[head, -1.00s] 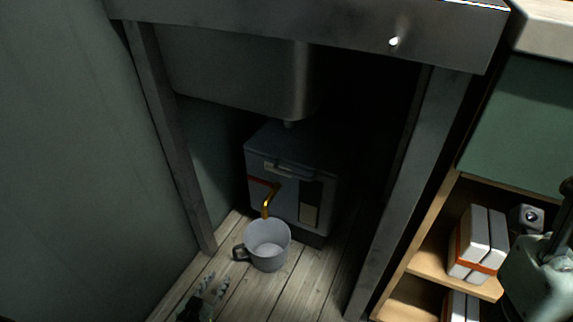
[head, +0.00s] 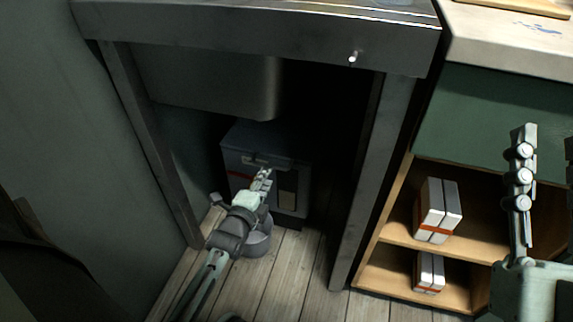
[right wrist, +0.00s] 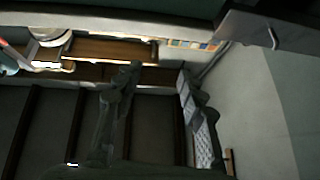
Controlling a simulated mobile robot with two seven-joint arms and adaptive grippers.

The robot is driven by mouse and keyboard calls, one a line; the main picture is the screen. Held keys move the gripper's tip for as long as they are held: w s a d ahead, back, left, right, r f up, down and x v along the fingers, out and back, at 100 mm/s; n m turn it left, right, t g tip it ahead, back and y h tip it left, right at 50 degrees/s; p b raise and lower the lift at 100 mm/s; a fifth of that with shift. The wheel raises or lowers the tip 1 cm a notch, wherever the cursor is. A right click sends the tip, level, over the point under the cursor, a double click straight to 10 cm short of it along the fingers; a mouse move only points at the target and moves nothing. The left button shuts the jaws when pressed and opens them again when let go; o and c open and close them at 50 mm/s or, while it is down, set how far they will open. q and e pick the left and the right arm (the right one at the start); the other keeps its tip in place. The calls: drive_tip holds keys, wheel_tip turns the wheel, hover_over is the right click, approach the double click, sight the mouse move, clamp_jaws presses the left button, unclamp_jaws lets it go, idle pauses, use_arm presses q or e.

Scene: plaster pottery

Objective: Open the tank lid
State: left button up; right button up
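The tank (head: 237,163) is a dark grey box on the floor under the sink, in the head view. Its lid (head: 262,136) lies flat and closed on top, with a small latch or handle (head: 280,164) at the front edge. My left gripper (head: 263,173) is at the tank's front, just below that edge. Contact and finger opening are too small to tell. My right gripper is at the right of the head view, away from the tank. In the right wrist view its two fingers (right wrist: 159,72) stand apart with nothing seen between them.
The sink basin (head: 205,80) hangs above the tank. Metal legs (head: 365,180) flank the opening. Shelves at the right hold white boxes (head: 438,205) with orange bands.

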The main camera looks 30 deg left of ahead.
sight(274, 166)
use_arm(q)
drive_tip(key=b+x, duration=0.1)
drive_tip(key=x, duration=0.6)
drive_tip(key=shift+f+b, duration=0.1)
drive_tip(key=shift+b, duration=0.2)
use_arm(e)
drive_tip(key=s+r+t, duration=0.1)
drive_tip(key=s+d+r+t, duration=0.1)
drive_tip(key=t, duration=0.1)
drive_tip(key=shift+s+d+r, duration=0.2)
drive_tip(key=shift+d+r, duration=0.05)
drive_tip(key=shift+r, duration=0.05)
use_arm(q)
drive_tip(key=shift+c, duration=0.4)
clamp_jaws()
